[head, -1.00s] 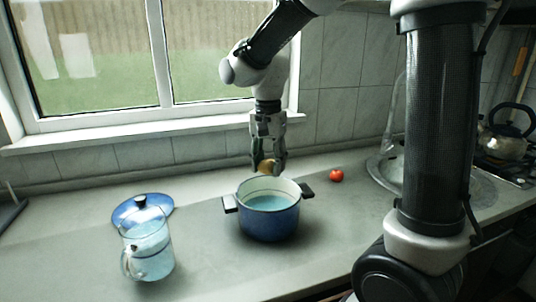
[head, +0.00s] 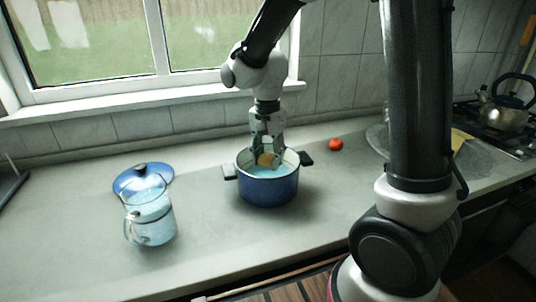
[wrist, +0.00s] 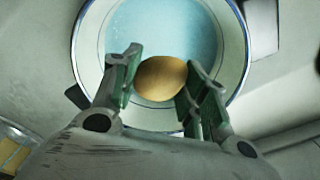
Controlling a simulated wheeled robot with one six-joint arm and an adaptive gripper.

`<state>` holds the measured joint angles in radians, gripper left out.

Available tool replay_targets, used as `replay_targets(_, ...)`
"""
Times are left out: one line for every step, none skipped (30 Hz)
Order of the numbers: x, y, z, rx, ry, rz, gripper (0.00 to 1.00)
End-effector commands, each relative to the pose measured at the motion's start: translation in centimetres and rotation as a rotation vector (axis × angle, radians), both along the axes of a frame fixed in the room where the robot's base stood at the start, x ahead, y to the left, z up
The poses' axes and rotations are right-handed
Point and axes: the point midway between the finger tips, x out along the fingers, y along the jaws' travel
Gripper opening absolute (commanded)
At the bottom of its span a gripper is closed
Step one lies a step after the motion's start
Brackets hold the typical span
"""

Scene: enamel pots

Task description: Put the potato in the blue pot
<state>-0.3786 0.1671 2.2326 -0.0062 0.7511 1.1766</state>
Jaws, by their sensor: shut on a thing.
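The blue pot (head: 268,190) stands on the counter, white inside, with bluish water in it and two dark handles. The potato (head: 265,159) is round and yellow-brown. My gripper (head: 267,156) is shut on the potato, with its fingertips down inside the pot's rim. In the wrist view the potato (wrist: 161,79) sits between the two green-padded fingers (wrist: 160,85), over the near part of the pot's opening (wrist: 238,60). I cannot tell whether the potato touches the water.
A blue lid (head: 128,181) and a glass jug (head: 150,222) of water stand left of the pot. A red tomato (head: 336,144) lies to its right, near the wall. A kettle (head: 503,112) is at the far right. The counter in front is clear.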

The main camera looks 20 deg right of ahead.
Motion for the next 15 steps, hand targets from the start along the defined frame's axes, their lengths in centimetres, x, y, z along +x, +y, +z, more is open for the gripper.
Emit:
replay_targets(0.00, 0.00, 0.01, 0.000, 0.000, 0.000, 0.19)
replay_targets(0.00, 0.00, 0.01, 0.000, 0.000, 0.000, 0.19)
replay_targets(-0.01, -0.01, 0.01, 0.000, 0.000, 0.000, 0.51)
replay_targets(-0.01, -0.01, 0.01, 0.000, 0.000, 0.000, 0.56)
replay_targets(-0.01, -0.01, 0.01, 0.000, 0.000, 0.000, 0.61)
replay_targets(-0.01, -0.01, 0.01, 0.000, 0.000, 0.000, 0.68)
replay_targets(-0.01, -0.01, 0.01, 0.000, 0.000, 0.000, 0.69)
replay_targets(-0.01, -0.01, 0.01, 0.000, 0.000, 0.000, 0.69)
replay_targets(-0.01, -0.01, 0.01, 0.000, 0.000, 0.000, 0.69)
replay_targets(-0.01, -0.01, 0.02, 0.000, 0.000, 0.000, 0.69)
replay_targets(-0.01, -0.01, 0.02, 0.000, 0.000, 0.000, 0.69)
replay_targets(-0.01, -0.01, 0.02, 0.000, 0.000, 0.000, 0.69)
replay_targets(-0.01, 0.00, 0.02, -0.001, 0.001, 0.000, 0.69)
replay_targets(-0.01, -0.01, 0.02, 0.000, 0.000, 0.000, 0.69)
replay_targets(-0.01, -0.01, 0.02, -0.001, 0.001, 0.000, 0.69)
